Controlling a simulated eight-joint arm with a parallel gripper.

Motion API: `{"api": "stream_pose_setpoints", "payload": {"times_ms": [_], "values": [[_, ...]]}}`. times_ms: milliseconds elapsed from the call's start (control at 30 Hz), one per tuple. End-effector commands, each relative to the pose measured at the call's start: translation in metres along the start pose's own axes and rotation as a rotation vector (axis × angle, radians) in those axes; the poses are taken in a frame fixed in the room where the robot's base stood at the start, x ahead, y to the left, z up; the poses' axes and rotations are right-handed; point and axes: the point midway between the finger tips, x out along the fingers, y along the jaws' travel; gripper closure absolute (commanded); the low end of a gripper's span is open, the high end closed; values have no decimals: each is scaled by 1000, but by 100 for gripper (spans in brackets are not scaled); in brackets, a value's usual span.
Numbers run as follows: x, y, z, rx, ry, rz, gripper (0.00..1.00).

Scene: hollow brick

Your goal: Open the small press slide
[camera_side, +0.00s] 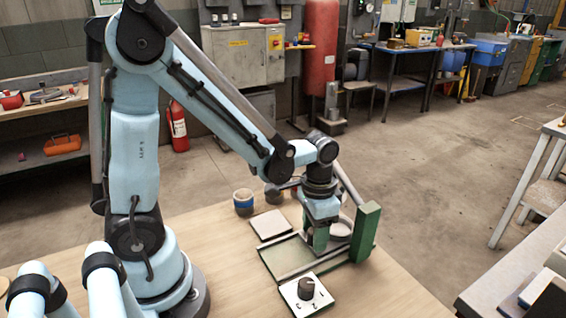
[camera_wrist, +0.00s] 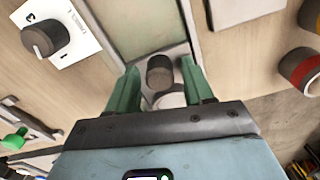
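The small press has a long flat grey metal bed (camera_side: 288,257) with green edges and a green upright (camera_side: 366,232) at its right end. In the wrist view, the green-edged bed (camera_wrist: 150,28) runs away toward the top. A grey metal slide part (camera_wrist: 160,72) with a dark rounded opening lies at its near end. My gripper (camera_side: 327,238) is low over the press, beside the upright. In the wrist view, my gripper's green fingers (camera_wrist: 158,72) stand apart, one on each side of the grey part. I cannot tell if they touch it.
A white panel with a dark knob (camera_side: 306,288) sits in front of the press. A pale square block (camera_side: 270,224) lies behind the bed. Round banded containers (camera_side: 243,202) stand farther back. The wooden table is clear at the front left of the press.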

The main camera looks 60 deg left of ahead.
Motion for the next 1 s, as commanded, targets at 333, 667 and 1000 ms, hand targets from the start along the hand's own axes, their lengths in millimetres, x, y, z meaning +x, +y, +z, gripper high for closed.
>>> {"api": "stream_pose_setpoints", "payload": {"times_ms": [333, 667, 1000], "values": [[0, 0, 0, 0, 0, 0, 100], [-1, 2, 10, 0, 0, 0, 100], [-1, 13, 65, 1, -2, 2, 100]]}}
